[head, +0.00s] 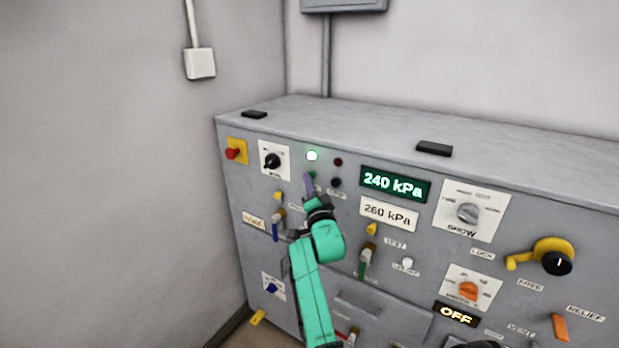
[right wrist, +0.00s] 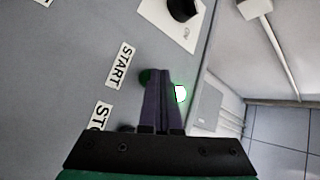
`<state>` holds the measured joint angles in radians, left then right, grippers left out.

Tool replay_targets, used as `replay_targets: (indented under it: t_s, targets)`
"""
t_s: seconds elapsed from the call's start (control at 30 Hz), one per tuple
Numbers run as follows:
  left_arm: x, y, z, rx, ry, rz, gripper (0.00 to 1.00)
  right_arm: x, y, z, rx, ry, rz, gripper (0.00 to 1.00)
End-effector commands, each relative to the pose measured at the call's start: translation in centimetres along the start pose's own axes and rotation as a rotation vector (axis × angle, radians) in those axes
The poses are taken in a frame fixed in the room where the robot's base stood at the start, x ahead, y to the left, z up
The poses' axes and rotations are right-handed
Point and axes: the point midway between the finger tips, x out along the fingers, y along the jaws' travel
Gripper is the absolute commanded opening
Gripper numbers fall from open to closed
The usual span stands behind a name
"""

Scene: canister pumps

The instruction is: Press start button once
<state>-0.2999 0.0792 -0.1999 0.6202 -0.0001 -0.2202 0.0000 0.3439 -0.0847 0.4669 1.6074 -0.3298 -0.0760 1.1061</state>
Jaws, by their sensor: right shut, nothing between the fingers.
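The start button (right wrist: 145,77) is a small green button beside a START label (right wrist: 121,64) in the right wrist view, partly hidden by my fingers. In the head view, the green start button (head: 312,174) shows just at the fingertips. My right gripper (head: 308,178) is shut and empty, with its purple fingers pointing at the panel. In the right wrist view the gripper (right wrist: 156,72) overlaps the button's edge; I cannot tell whether the tips touch it.
A lit white-green lamp (head: 312,156) is just above the button, with a dark red lamp (head: 338,162) to its right. A black button (head: 336,183) sits close by on the right. A black selector knob (head: 272,161) is to the left. The display (head: 395,184) reads 240 kPa.

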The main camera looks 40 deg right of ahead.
Motion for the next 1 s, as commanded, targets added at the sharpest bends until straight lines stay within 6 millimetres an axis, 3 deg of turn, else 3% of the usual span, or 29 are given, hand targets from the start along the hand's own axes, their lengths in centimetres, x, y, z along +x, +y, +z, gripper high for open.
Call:
replay_targets:
  t_s: [1.0]
  targets:
    - [-0.7, 0.0, -0.1, 0.000, 0.000, 0.000, 0.50, -1.2, -0.8, 0.8, -0.002, 0.001, 0.000, 0.00]
